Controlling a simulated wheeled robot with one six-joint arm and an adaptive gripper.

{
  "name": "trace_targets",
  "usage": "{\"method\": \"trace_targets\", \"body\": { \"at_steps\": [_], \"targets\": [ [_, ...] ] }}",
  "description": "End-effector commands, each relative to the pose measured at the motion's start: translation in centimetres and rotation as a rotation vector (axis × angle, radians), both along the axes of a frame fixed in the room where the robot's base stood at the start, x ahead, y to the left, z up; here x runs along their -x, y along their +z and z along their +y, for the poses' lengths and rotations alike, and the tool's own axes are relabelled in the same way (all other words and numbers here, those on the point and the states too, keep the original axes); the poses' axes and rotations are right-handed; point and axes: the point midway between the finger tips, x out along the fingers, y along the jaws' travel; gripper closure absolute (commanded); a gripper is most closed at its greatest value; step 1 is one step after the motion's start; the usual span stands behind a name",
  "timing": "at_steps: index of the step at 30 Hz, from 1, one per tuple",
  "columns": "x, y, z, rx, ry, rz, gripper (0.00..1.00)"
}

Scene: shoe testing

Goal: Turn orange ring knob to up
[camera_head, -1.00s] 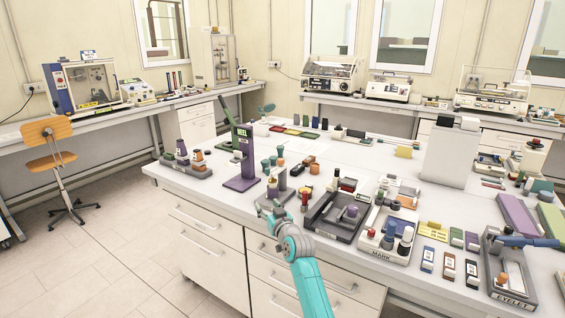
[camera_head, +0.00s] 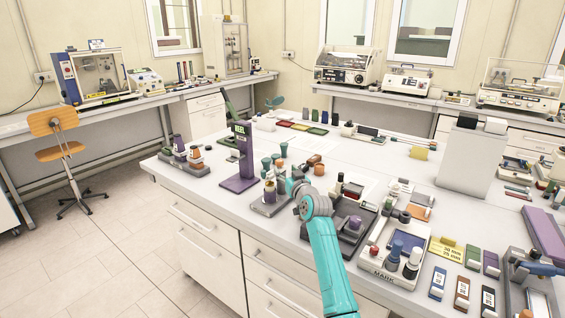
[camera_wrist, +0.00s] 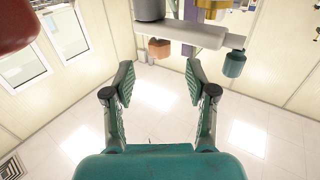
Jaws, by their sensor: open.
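I cannot tell for certain which part is the orange ring knob. An orange piece (camera_head: 196,153) stands on the small grey stand at the table's left end. Small parts in orange and brass tones (camera_head: 270,187) stand on the small grey fixture near the front edge. My gripper (camera_head: 292,184) is just right of that fixture in the head view, its fingers small and partly hidden. In the wrist view my gripper (camera_wrist: 158,88) is open, with nothing between its fingers. Beyond them hang an orange block (camera_wrist: 158,48), a teal piece (camera_wrist: 235,63) and a brass piece (camera_wrist: 210,8), seemingly upside down.
A purple upright stand (camera_head: 239,165) rises left of my gripper. A dark tray fixture (camera_head: 325,230) and the MARK fixture (camera_head: 385,262) crowd its right. Teal and orange pieces stand behind. A dark red rounded thing (camera_wrist: 15,25) is close in the wrist view.

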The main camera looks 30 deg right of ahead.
Motion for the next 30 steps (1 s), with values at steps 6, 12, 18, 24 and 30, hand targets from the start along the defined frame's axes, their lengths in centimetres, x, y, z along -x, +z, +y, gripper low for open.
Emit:
{"method": "trace_targets", "body": {
  "at_steps": [6, 12, 18, 24, 30],
  "targets": [
    [-2.4, 0.1, -0.6, 0.001, 0.0, 0.0, 0.44],
    [-4.9, 0.2, -1.2, 0.0, 0.0, -0.001, 0.44],
    [-6.5, 0.0, -1.6, 0.0, 0.0, 0.0, 0.44],
    [-7.0, 0.0, -1.7, 0.0, 0.0, 0.0, 0.44],
    [-7.0, 0.0, -1.7, 0.0, 0.0, 0.0, 0.44]
  ]
}}
